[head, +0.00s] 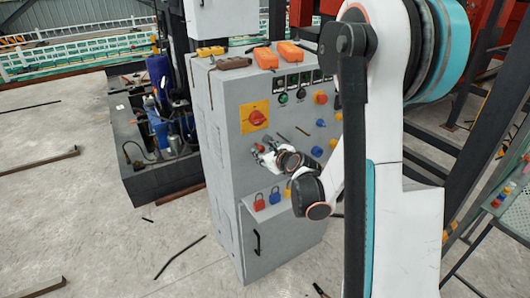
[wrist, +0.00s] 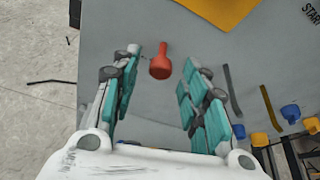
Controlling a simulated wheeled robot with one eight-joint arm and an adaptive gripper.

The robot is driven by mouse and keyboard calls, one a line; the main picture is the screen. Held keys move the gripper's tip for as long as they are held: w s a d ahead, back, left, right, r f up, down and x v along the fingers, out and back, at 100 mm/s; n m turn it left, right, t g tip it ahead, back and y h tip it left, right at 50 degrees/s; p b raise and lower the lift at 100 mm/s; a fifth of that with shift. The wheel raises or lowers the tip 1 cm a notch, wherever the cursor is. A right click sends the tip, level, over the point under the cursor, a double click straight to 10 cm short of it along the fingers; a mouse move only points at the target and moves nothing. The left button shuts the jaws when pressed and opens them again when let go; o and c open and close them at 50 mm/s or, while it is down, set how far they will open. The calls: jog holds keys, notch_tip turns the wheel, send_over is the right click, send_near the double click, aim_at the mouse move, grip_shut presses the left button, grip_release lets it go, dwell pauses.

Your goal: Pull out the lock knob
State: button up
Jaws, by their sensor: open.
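A red knob (wrist: 160,62), which looks like the lock knob, stands out from the grey cabinet front, below and left of the yellow plate. My gripper (wrist: 161,60) is open in the wrist view, with one teal-padded finger on either side of the knob and a gap to each. Whether the fingertips reach as far as the knob's depth is hard to tell. In the head view my gripper (head: 264,152) is small against the cabinet front, just below the red rotary switch (head: 257,117).
The grey control cabinet (head: 228,160) carries buttons to the right and padlocks (head: 259,202) on a ledge below. Orange boxes (head: 290,53) lie on its top. A machine with a blue cylinder (head: 158,72) stands at left. Loose bars lie on the floor.

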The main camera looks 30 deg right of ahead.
jog(key=v, duration=1.2)
dwell(0.6)
